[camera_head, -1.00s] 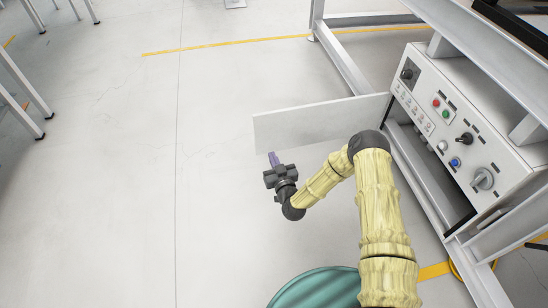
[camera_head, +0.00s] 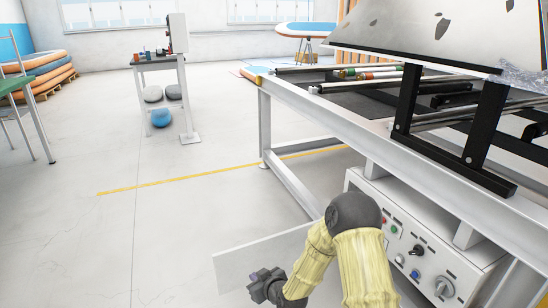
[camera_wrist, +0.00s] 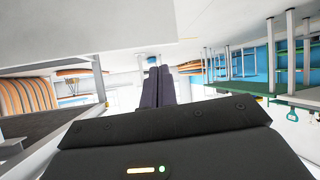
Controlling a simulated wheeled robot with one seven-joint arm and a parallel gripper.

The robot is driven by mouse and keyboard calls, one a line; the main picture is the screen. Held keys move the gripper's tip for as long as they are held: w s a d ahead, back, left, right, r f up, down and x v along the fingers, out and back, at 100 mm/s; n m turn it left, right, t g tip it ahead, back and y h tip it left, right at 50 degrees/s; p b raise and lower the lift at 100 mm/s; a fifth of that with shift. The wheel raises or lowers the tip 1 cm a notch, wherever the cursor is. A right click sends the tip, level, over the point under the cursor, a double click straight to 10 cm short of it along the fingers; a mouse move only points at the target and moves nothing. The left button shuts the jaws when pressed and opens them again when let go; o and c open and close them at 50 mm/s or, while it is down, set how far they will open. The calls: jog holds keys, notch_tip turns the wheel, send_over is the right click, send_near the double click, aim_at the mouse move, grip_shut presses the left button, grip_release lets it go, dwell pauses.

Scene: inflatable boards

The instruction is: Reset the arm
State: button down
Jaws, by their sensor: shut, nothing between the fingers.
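My gripper (camera_head: 262,280) is at the bottom of the head view, at the end of my yellow-sleeved arm. It is in front of the lower part of a white panel (camera_head: 262,254) that stands out from the control box. In the wrist view my gripper's two dark fingers (camera_wrist: 158,86) lie together with nothing between them. My arm is bent at a dark elbow joint, close to the control box (camera_head: 420,250) with its knobs and buttons.
A large metal-framed machine table (camera_head: 330,140) stands at right above the control box. A small work stand (camera_head: 162,62) with items on it is further back. The pale floor (camera_head: 80,240) at left is clear, crossed by a yellow line (camera_head: 170,182).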

jog(key=s+d+r+m+g+h+p, duration=0.25)
jog(key=s+d+r, duration=0.25)
jog(key=d+r, duration=0.25)
jog(key=s+d+r+m+g+h+p, duration=0.1)
jog(key=s+d+r+h+p, duration=0.15)
jog(key=s+d+r, duration=0.4)
jog(key=s+d+r+m+g+h+p, duration=0.25)
jog(key=s+d+r+m, duration=0.35)
jog(key=s+r, duration=0.55)
notch_tip(320, 180, up, 36)
jog(key=s+n+g+p, duration=0.1)
jog(key=p, duration=3.6)
jog(key=shift+s+d+r+y+p, duration=0.25)
jog(key=shift+d+y+p, duration=0.05)
jog(key=shift+d+y, duration=0.1)
jog(key=shift+w+n, duration=0.1)
jog(key=shift+n, duration=0.15)
